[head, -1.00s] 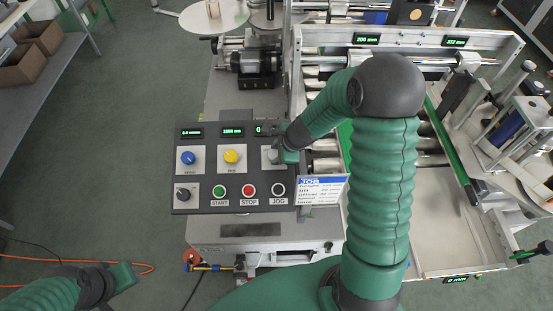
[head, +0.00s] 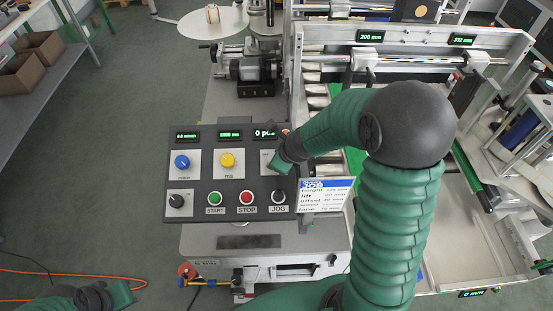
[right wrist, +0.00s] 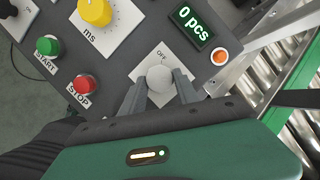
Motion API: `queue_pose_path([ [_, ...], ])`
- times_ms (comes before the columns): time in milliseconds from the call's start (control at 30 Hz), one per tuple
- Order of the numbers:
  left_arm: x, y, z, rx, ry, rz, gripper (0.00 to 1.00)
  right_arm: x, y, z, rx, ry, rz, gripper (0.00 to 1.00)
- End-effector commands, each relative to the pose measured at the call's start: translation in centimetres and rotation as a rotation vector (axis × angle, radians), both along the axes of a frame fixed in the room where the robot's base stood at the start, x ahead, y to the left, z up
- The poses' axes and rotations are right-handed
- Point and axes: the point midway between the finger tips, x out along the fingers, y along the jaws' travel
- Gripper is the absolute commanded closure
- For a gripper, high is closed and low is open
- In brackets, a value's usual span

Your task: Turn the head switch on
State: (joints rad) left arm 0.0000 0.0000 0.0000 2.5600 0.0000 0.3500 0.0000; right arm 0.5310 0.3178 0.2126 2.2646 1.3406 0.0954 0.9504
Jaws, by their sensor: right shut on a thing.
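A rotary switch with a pale round knob (right wrist: 158,78) stands on a white plate (right wrist: 148,57) marked OFF, in the right wrist view. Other writing on the plate is hidden. My right gripper (right wrist: 159,88) has one finger on each side of this knob and is shut on it. In the head view my right gripper (head: 277,164) is over the right part of the dark control panel (head: 228,181) and covers the knob. My left gripper (head: 122,294) is at the lower left, away from the panel; its finger opening does not show clearly.
The panel also carries a blue knob (head: 182,162), a yellow knob (head: 227,160), a black knob (head: 176,201), and START (head: 215,198), STOP (head: 246,198) and JOG (head: 278,197) buttons. A display (right wrist: 191,24) reads 0 pcs. A job card (head: 325,193) and conveyor rollers lie to the right.

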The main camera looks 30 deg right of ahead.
Motion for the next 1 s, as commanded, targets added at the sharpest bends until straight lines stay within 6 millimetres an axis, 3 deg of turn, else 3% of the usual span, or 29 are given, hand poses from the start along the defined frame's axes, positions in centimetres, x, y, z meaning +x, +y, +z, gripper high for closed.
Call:
queue_pose_path([
  [300,0.0,0.0,0.1,0.000,0.000,0.000,0.64,0.3,-0.2,0.4,-0.002,-0.009,-0.004,1.00],
  [333,0.0,0.0,0.1,0.000,0.000,0.000,0.64,0.3,-0.2,0.4,-0.002,-0.010,-0.005,0.62],
  [500,0.0,0.0,0.0,0.000,0.000,0.000,0.64,0.2,-0.1,0.3,-0.002,-0.007,-0.003,0.41],
  [800,0.0,0.0,0.2,0.000,0.000,0.000,0.64,0.0,-0.1,0.3,-0.001,-0.003,-0.002,0.41],
  [1000,0.0,0.0,2.5,0.000,0.000,0.000,0.64,-1.6,0.0,3.7,-0.003,-0.004,-0.002,0.41],
])
